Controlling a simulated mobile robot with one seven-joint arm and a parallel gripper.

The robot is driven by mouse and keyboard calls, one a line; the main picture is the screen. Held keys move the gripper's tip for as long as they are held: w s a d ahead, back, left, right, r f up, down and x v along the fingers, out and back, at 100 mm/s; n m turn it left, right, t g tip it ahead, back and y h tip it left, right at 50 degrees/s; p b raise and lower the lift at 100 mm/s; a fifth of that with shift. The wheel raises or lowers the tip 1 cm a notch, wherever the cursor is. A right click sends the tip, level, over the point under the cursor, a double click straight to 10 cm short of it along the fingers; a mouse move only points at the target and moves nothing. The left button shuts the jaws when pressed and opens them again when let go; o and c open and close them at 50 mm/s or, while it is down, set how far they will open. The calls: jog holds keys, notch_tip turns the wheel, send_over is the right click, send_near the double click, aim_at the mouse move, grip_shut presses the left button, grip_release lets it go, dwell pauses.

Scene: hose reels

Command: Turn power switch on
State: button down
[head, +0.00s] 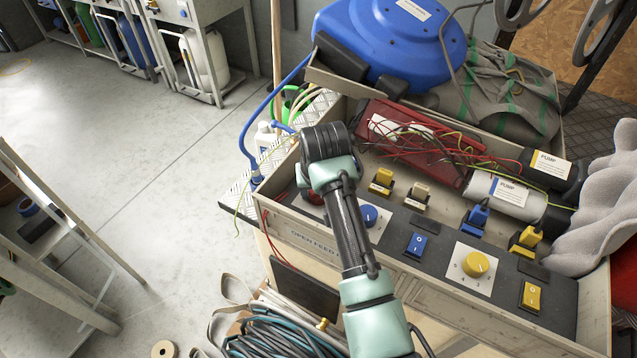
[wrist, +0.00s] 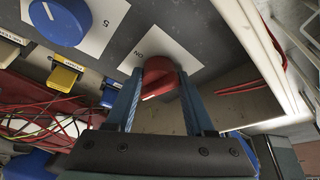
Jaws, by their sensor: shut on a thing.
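The power switch is a red rotary knob (wrist: 158,72) on a white plate (wrist: 180,58) marked "ON", set in the dark control panel (wrist: 120,30). My gripper (wrist: 160,78) is shut on this red knob in the wrist view, with one blue finger on each side of it. A short white mark shows on the knob's side facing the camera. In the head view my arm comes in from the bottom and covers the gripper fingers; only a bit of the red knob (head: 312,198) shows beside the wrist.
A blue dial (head: 369,215), a blue rocker switch (head: 417,244), a yellow dial (head: 475,264) and a yellow rocker (head: 531,296) line the panel to the right. Behind lie loose wires, a pump cylinder (head: 502,195) and a blue hose reel (head: 385,40). Open floor is at left.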

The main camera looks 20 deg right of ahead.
jog(key=m+p, duration=0.1)
jog(key=m+h+p, duration=0.1)
jog(key=m+p, duration=0.1)
jog(key=shift+a+r+m+g, duration=0.1)
jog(key=shift+r+m+g, duration=0.05)
jog(key=shift+m+g, duration=0.15)
jog(key=m, duration=0.2)
jog(key=m+g+h, duration=0.1)
jog(key=m, duration=0.1)
jog(key=shift+w+a+f+m+h, duration=0.1)
jog(key=shift+w+f+m+h, duration=0.1)
jog(key=shift+m+h, duration=0.1)
jog(key=m+b, duration=0.1)
jog(key=m, duration=0.1)
jog(key=m+g+h+b, duration=0.1)
jog(key=m, duration=0.1)
jog(key=shift+w+f+b, duration=0.15)
jog(key=shift+f+b, duration=0.05)
jog(key=shift+b, duration=0.15)
jog(key=m+g+b, duration=0.1)
jog(key=m+b, duration=0.2)
jog(key=shift+r+m+g+b, duration=0.1)
jog(key=shift+m+g+b, duration=0.2)
jog(key=shift+g+b, duration=0.1)
jog(key=shift+r, duration=0.1)
jog(key=shift+c, duration=1.5)
grip_release()
